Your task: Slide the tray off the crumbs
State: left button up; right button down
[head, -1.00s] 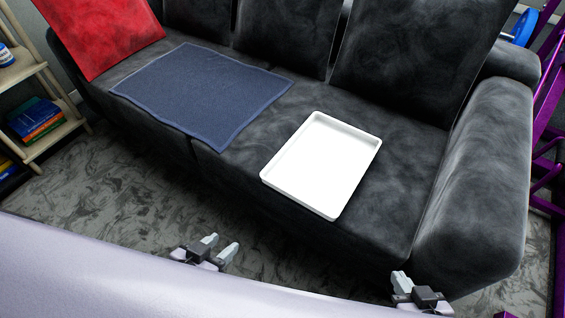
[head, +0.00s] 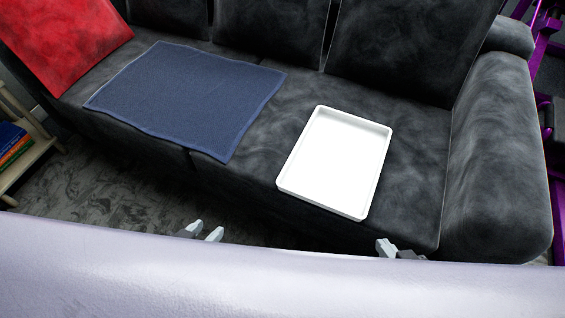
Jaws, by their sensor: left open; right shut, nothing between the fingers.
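A white rectangular tray (head: 336,163) lies flat on the right seat of a dark sofa, near its front edge. No crumbs show; anything under the tray is hidden. My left gripper (head: 206,231) is open and empty in front of the sofa, below and left of the tray. My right gripper (head: 385,248) is shut and empty, below and right of the tray, close to the sofa's front. Neither gripper touches the tray. The lower parts of both grippers are hidden behind my own pale body.
A blue cloth (head: 187,97) lies on the sofa (head: 424,148) left of the tray, with bare seat between them. A red cushion (head: 66,38) leans at the far left. The right armrest (head: 500,160) rises beside the seat. A wooden shelf (head: 22,165) stands at the left.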

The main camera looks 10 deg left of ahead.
aim_at(334, 165)
jog(key=i+j, duration=0.1)
jog(key=j, duration=0.3)
jog(key=i+j+z, duration=0.1)
jog(key=j, duration=0.3)
jog(key=i+j, duration=0.1)
jog(key=j, duration=0.3)
jog(key=i+z, duration=0.05)
